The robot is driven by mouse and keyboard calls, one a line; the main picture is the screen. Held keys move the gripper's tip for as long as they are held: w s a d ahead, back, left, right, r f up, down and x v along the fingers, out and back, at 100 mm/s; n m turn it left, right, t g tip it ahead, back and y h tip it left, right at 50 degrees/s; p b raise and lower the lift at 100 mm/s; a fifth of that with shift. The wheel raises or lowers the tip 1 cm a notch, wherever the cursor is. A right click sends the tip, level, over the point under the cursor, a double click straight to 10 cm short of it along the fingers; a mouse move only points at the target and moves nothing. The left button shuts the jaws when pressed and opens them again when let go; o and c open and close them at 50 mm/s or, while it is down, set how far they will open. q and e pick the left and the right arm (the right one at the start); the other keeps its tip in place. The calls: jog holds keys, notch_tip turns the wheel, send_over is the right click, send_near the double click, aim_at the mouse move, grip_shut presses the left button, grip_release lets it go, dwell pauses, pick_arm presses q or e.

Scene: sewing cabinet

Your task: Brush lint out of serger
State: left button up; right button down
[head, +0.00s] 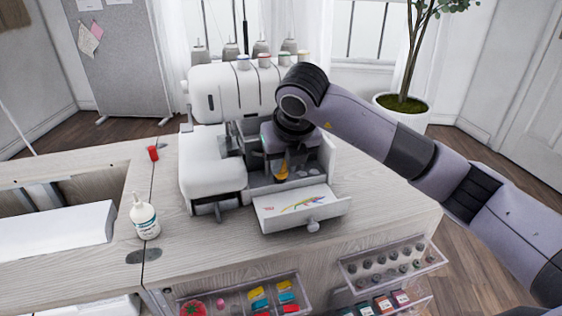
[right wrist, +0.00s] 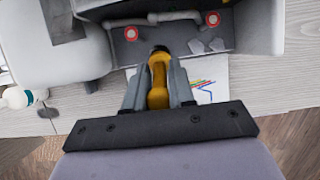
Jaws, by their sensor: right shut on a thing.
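The white serger (head: 215,160) stands on the wooden cabinet top, with its front cover (head: 297,208) folded down and a colored threading diagram on it. My right gripper (head: 283,168) is at the serger's open lower front. It is shut on a yellow-orange handled tool, likely the lint brush (right wrist: 158,82), which shows between the fingers in the right wrist view. The open cavity (right wrist: 185,38) with two red-ringed knobs lies just beyond the gripper. My left gripper is not in view.
A white bottle (head: 145,216) and a small red spool (head: 153,153) stand left of the serger. Clear bins (head: 392,262) with bobbins and sewing supplies hang at the cabinet's front. Thread cones (head: 261,48) stand behind the serger. The tabletop right of it is clear.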

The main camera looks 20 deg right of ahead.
jog(key=shift+d, duration=0.1)
jog(key=shift+d+b, duration=0.3)
jog(key=shift+d, duration=0.7)
jog(key=shift+f, duration=0.1)
jog(key=shift+d, duration=0.2)
jog(key=shift+d, duration=0.85)
jog(key=shift+r, duration=0.2)
jog(key=shift+d, duration=0.15)
jog(key=shift+s+d+f+b, duration=0.1)
jog(key=shift+d+b, duration=0.25)
jog(key=shift+d, duration=0.5)
